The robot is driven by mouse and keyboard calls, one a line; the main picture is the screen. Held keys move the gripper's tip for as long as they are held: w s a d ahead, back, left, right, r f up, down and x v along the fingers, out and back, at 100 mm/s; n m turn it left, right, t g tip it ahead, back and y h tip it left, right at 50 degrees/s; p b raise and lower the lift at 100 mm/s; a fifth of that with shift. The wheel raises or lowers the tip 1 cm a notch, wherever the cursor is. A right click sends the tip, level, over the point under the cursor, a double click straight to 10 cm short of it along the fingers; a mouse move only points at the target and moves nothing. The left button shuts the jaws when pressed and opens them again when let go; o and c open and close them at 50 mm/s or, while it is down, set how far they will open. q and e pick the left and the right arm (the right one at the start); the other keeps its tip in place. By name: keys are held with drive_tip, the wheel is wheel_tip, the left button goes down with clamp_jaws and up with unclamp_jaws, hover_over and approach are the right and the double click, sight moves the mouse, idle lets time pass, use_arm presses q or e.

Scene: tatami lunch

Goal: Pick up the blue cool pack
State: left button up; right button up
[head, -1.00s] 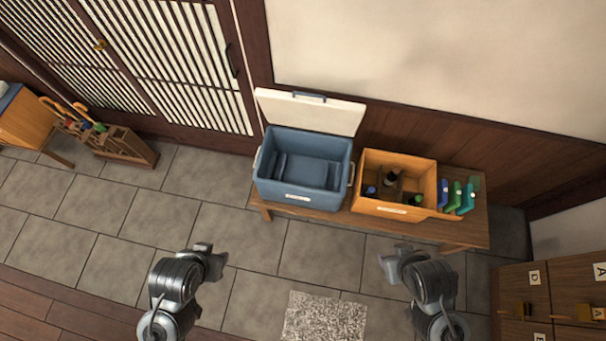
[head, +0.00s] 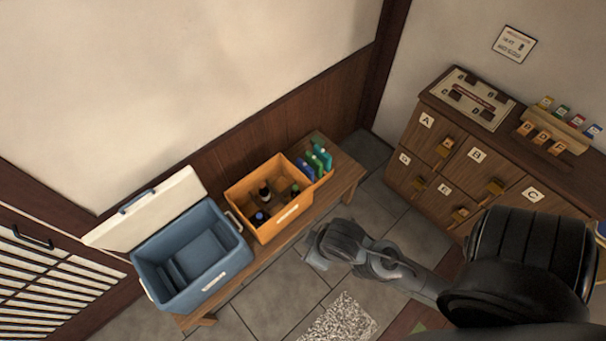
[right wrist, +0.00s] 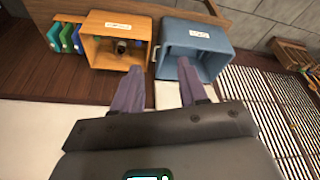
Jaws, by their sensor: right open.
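The blue cool pack (head: 306,170) stands upright at the right end of the orange crate (head: 262,192), beside green and teal packs. In the right wrist view the blue pack (right wrist: 78,40) is the one nearest the crate. My right gripper (head: 314,250) is in front of the bench, below and apart from the packs in the head view. In the right wrist view its two fingers (right wrist: 160,78) are spread with nothing between them. My left gripper is out of view.
An open blue cooler (head: 150,285) with its white lid raised stands left of the crate on a wooden bench (head: 345,178). The crate holds several bottles. A lettered drawer cabinet (head: 420,145) stands at the right.

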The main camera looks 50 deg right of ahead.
drive_tip(key=shift+d, duration=0.1)
idle(0.3)
drive_tip(key=o, duration=0.4)
drive_tip(key=shift+w, duration=0.1)
